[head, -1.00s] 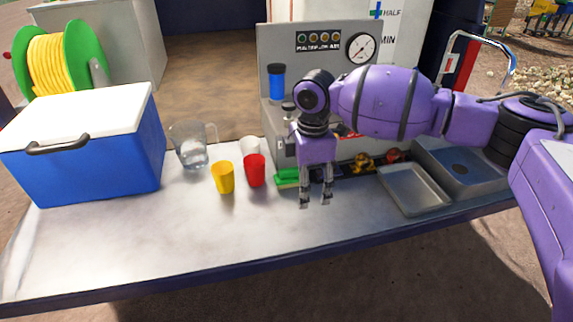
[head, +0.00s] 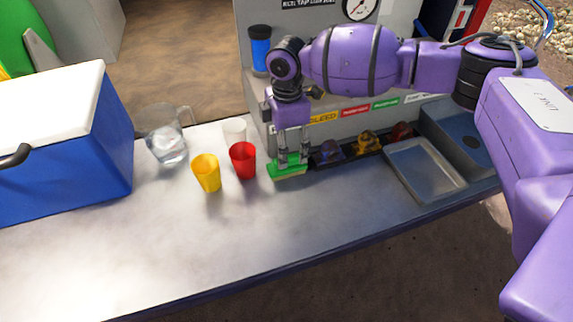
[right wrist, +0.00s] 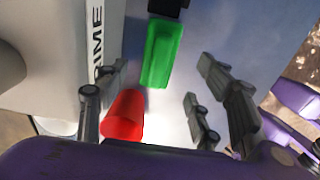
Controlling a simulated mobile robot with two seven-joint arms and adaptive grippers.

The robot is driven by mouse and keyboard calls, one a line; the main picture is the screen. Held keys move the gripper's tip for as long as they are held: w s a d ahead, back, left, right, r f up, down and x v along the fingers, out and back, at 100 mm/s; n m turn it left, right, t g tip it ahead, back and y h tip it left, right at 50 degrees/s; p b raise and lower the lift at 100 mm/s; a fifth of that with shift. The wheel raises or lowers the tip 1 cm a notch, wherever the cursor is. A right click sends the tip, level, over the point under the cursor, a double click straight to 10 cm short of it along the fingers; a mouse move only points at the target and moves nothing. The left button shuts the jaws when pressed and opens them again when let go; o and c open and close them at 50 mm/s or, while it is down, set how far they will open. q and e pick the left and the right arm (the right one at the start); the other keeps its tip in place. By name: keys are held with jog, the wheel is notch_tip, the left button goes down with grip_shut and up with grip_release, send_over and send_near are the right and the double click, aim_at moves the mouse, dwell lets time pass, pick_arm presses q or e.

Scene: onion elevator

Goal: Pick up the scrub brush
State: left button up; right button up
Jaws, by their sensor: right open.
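The green scrub brush (head: 287,170) lies on the table at the foot of the grey machine, just right of the red cup (head: 243,160). My right gripper (head: 292,159) points down over the brush, its fingers overlapping it in the head view. The gripper is open, and nothing is held. In the right wrist view the brush (right wrist: 163,53) lies beyond the open fingers (right wrist: 160,82), with the red cup (right wrist: 124,115) near the left finger. Whether the fingers touch the brush cannot be told. My left gripper is not in view.
A yellow cup (head: 207,173), a white cup (head: 235,130) and a clear pitcher (head: 167,136) stand left of the brush. A blue cooler (head: 75,150) is at far left. The grey machine (head: 330,88) rises behind; a metal tray (head: 426,168) is right. The front table is clear.

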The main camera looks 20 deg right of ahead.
jog(key=shift+f, duration=0.3)
notch_tip(320, 180, down, 5)
jog(key=shift+r, duration=0.1)
jog(key=shift+w+f, duration=0.1)
jog(key=shift+f, duration=0.35)
jog(key=c, duration=0.5)
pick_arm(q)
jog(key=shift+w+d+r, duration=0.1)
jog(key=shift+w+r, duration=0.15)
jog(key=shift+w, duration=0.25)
pick_arm(e)
jog(key=c, duration=0.8)
